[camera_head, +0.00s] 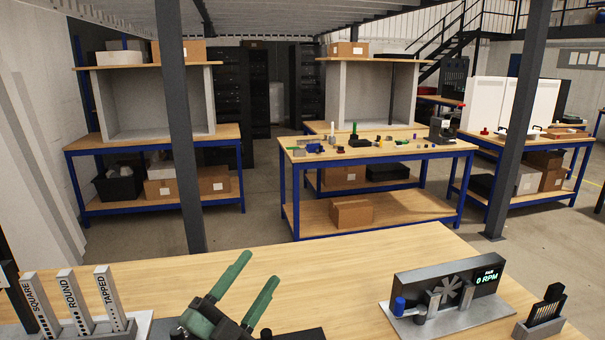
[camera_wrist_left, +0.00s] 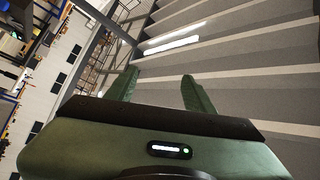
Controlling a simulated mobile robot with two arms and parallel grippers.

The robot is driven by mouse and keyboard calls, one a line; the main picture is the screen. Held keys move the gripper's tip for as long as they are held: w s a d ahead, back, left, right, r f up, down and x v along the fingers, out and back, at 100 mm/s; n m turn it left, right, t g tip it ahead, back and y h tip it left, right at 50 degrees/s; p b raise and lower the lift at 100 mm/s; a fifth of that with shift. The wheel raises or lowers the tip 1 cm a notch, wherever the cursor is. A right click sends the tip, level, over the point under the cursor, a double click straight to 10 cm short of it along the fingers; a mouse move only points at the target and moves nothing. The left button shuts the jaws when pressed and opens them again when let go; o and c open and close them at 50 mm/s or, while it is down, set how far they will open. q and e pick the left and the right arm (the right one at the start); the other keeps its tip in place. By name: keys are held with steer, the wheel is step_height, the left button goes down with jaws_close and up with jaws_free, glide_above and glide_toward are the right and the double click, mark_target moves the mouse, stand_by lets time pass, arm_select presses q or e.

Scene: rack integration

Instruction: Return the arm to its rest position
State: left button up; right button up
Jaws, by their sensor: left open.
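My left gripper (camera_head: 249,290) is green and shows low in the head view, above the front edge of the wooden workbench (camera_head: 370,252). Its two fingers are apart and point up and to the right, with nothing between them. In the left wrist view the same gripper (camera_wrist_left: 158,92) has its fingers spread and empty, with the ceiling and stairs or railings behind them. My right gripper is not in either view.
On the near bench, labelled racks (camera_head: 70,300) marked SQUARE, ROUND and TAPPED stand left of the gripper. A fan unit (camera_head: 447,290) reading 0 RPM and a small black slotted part (camera_head: 546,308) stand to the right. A dark post (camera_head: 178,120) rises beyond the bench.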

arm_select(q)
steer(key=s+a+f+n+g+y, duration=0.35)
steer(key=a+f+n+y, duration=0.3)
steer(key=f, duration=0.45)
steer(key=s+a+f+n+g+y, duration=0.35)
steer(key=a+f+n+y, duration=0.3)
steer(key=f, duration=0.35)
steer(key=s+f+n+g+h, duration=0.1)
steer(key=s+f+g, duration=0.4)
steer(key=s, duration=0.5)
steer(key=s+f+n+g+h, duration=0.1)
steer(key=s+f+g, duration=0.3)
steer(key=s+f, duration=0.5)
step_height(320, 180, down, 28)
steer(key=s+b, duration=0.3)
steer(key=b, duration=0.2)
steer(key=s+a+f+g+b, duration=0.1)
steer(key=s+f+b, duration=0.1)
steer(key=s+f, duration=0.6)
steer(key=s+a+f+g+b, duration=0.1)
steer(key=s+f+b, duration=0.2)
steer(key=s+f, duration=0.6)
step_height(320, 180, down, 6)
steer(key=shift+s+r+y, duration=0.15)
steer(key=shift+r+y, duration=0.05)
steer(key=shift+y, duration=0.1)
